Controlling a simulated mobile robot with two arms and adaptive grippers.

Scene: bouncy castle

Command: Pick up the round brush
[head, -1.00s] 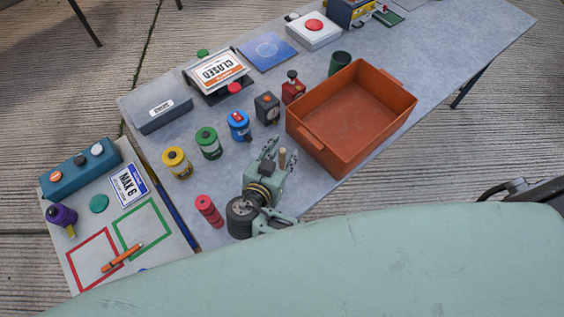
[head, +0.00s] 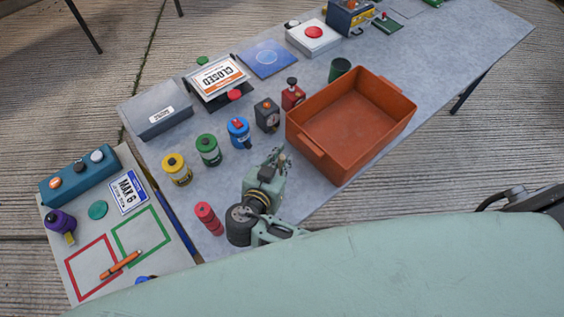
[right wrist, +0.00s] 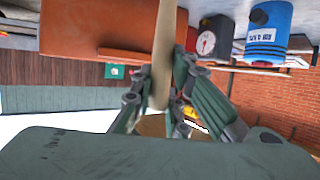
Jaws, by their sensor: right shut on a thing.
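My right gripper (head: 276,162) is over the grey table, left of the orange bin, with its fingers closed together. In the right wrist view, it is shut on a pale, wood-coloured handle (right wrist: 163,55) that stands between the fingers. I take this to be the round brush. Its lower part is hidden by the fingers and my arm, and no bristles show. In the head view the brush is almost fully hidden by the gripper. My left gripper is not in view.
The orange bin (head: 348,132) stands just right of the gripper. A blue canister (head: 239,136), green canister (head: 208,151), yellow canister (head: 176,170) and black timer (head: 267,115) stand beyond and left. A red cylinder (head: 208,218) stands near my wrist.

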